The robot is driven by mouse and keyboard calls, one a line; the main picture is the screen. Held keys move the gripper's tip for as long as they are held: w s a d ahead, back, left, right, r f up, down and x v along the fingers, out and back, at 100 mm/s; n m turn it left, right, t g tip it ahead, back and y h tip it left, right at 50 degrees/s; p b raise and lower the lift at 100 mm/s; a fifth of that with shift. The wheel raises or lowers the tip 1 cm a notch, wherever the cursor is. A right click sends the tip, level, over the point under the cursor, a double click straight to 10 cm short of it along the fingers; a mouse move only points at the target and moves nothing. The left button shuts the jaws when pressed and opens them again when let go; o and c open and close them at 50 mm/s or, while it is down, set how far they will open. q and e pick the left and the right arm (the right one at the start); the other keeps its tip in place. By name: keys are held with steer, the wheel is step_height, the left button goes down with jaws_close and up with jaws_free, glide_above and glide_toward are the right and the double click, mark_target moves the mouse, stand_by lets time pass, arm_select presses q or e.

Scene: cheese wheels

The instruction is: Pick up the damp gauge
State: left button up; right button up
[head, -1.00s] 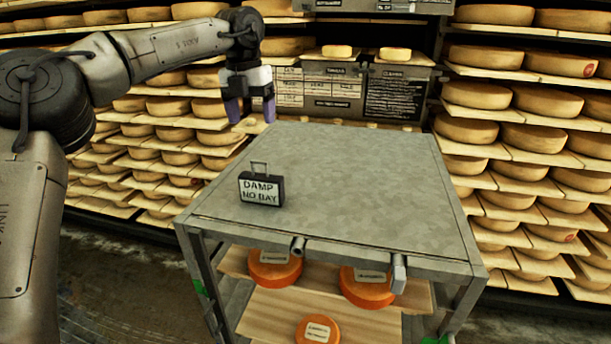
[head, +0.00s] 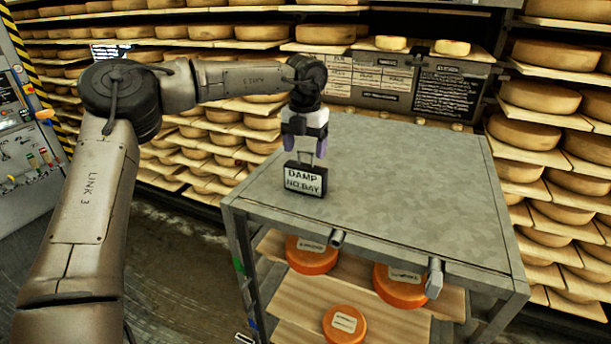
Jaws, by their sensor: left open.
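The damp gauge (head: 305,180) is a small black box with a white label reading "DAMP NO BAY" and a thin handle on top. It stands upright on the grey metal top of the cart (head: 400,190), near its left front edge. My left gripper (head: 304,150) points down directly above the gauge, its purple fingers apart around or just behind the handle. The handle is mostly hidden by the gripper, so I cannot tell whether the fingers touch it. My right gripper is not in view.
Orange cheese wheels (head: 312,256) lie on the wooden shelves under the cart top. Shelves of cheese wheels (head: 540,98) stand behind and to the right. A control panel (head: 28,140) is at the far left. The rest of the cart top is clear.

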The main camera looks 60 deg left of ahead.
mark_target(305, 172)
arm_select(q)
steer(key=shift+f+p, duration=0.3)
steer(key=shift+f, duration=1.15)
steer(key=shift+c, duration=0.2)
steer(key=c, duration=1.3)
steer(key=shift+r, duration=0.1)
